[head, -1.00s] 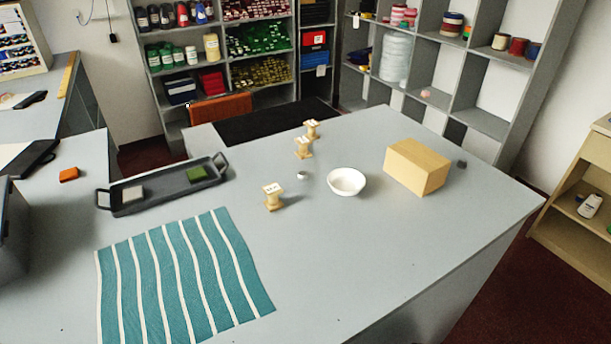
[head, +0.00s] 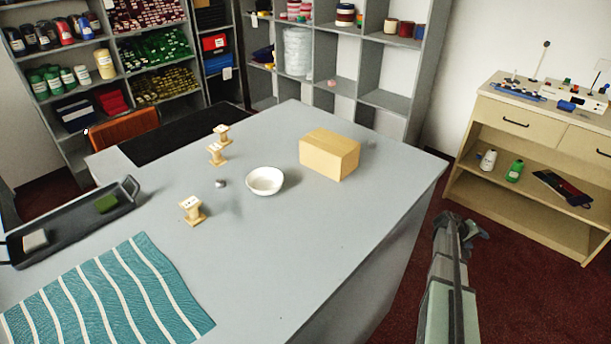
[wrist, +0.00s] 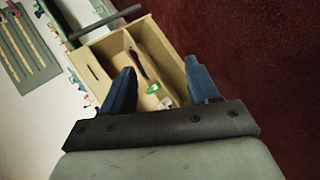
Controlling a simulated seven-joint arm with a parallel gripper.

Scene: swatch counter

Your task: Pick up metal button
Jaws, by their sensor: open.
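The metal button (head: 221,184) is a small silvery piece on the grey counter (head: 300,250), just left of a white bowl (head: 265,181) and right of a wooden spool. My gripper (head: 472,226) is off the counter's right side, over the dark red floor, well away from the button. In the wrist view the two blue fingers of my gripper (wrist: 160,88) are spread apart with nothing between them. The wrist view does not show the button.
A dark tray (head: 70,222) and striped teal cloth (head: 110,297) lie left. A wooden cabinet (head: 520,165) stands at right. The counter's front right is clear.

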